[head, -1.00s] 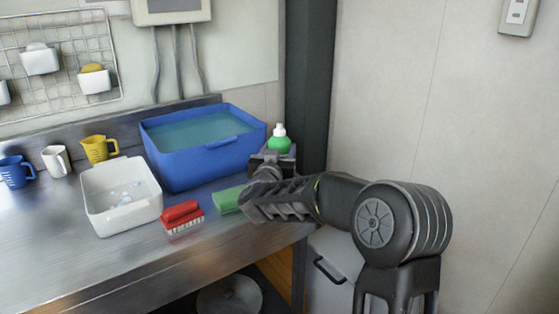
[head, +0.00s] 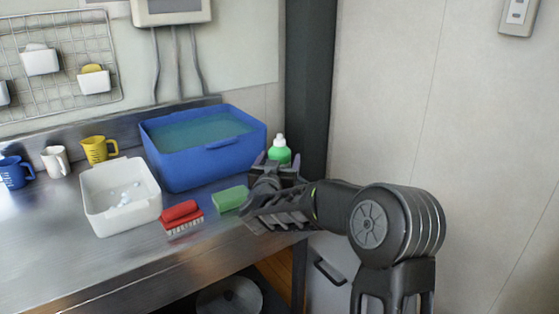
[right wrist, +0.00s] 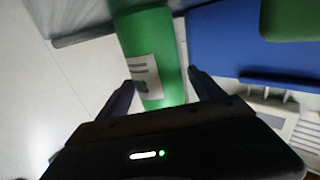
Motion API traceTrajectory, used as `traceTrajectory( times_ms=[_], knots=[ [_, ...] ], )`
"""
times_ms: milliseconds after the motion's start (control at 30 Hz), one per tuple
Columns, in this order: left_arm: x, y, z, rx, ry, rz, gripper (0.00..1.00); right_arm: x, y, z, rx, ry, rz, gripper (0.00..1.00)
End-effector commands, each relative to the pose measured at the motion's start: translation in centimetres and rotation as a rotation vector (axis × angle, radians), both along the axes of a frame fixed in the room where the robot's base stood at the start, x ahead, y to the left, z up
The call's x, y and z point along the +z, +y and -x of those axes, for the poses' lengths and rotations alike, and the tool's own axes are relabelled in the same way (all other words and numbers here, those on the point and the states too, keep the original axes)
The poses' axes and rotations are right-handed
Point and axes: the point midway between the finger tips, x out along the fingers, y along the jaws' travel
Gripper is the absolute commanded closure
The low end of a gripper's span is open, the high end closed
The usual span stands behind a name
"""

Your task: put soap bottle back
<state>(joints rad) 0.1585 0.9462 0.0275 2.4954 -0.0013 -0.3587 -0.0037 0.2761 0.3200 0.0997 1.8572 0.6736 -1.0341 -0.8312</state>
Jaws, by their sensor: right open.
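The soap bottle (head: 279,152) is green with a white cap. It stands upright on the steel counter at the right end, beside the blue basin. My right gripper (head: 279,167) is just in front of it, and the arm hides the bottle's lower part. In the right wrist view the green bottle (right wrist: 151,50) with a white label lies between the two open fingertips (right wrist: 160,88), with a gap visible on the right side. My left gripper is not in view.
A blue basin (head: 205,165) of liquid stands left of the bottle. A green sponge (head: 230,198), a red brush (head: 181,215) and a white tub (head: 121,212) are on the counter (head: 75,255). Yellow (head: 97,149), white (head: 55,161) and blue (head: 14,172) mugs stand further left. A dark pillar (head: 308,80) rises behind the bottle.

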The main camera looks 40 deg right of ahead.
Motion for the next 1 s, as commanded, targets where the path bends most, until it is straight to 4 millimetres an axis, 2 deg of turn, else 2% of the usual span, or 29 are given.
traceTrajectory(
  times_ms=[200, 333, 800, 1000],
  knots=[
    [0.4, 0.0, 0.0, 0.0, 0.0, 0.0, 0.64, 0.6, 0.0, 0.0, 0.0, -0.001, -0.001, 0.23],
    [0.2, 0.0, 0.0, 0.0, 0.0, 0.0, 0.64, 0.4, 1.0, 0.9, 0.002, -0.001, 0.001, 0.23],
    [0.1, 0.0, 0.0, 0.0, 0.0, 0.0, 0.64, 0.4, 7.5, 7.1, 0.002, -0.001, -0.001, 0.23],
    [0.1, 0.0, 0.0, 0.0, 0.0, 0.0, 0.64, 0.3, 8.6, 8.3, -0.001, 0.0, 0.0, 0.23]
  ],
)
